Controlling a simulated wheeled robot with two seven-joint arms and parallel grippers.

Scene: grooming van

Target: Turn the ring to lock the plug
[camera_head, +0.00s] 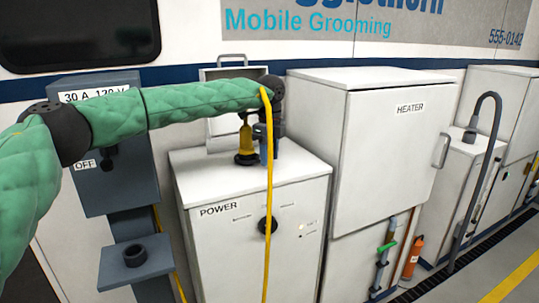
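A yellow plug (245,137) stands upright in front of the open inlet box, above the white POWER cabinet. A dark ring (246,158) sits around its lower end. My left arm, in a green quilted sleeve, comes in from the left, and its dark wrist hangs just right of the plug. My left gripper (264,150) points down close beside the plug and ring. Its fingers are small and partly merge with dark parts, so I cannot tell whether they touch the ring or are open. A yellow cable (268,200) hangs in front of the cabinet. My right gripper is not in view.
The inlet box (222,74) has a raised white lid with a handle. The POWER cabinet (212,255) has a black knob (267,225). A grey breaker box (122,180) marked OFF stands left. A HEATER cabinet (375,150) stands close on the right.

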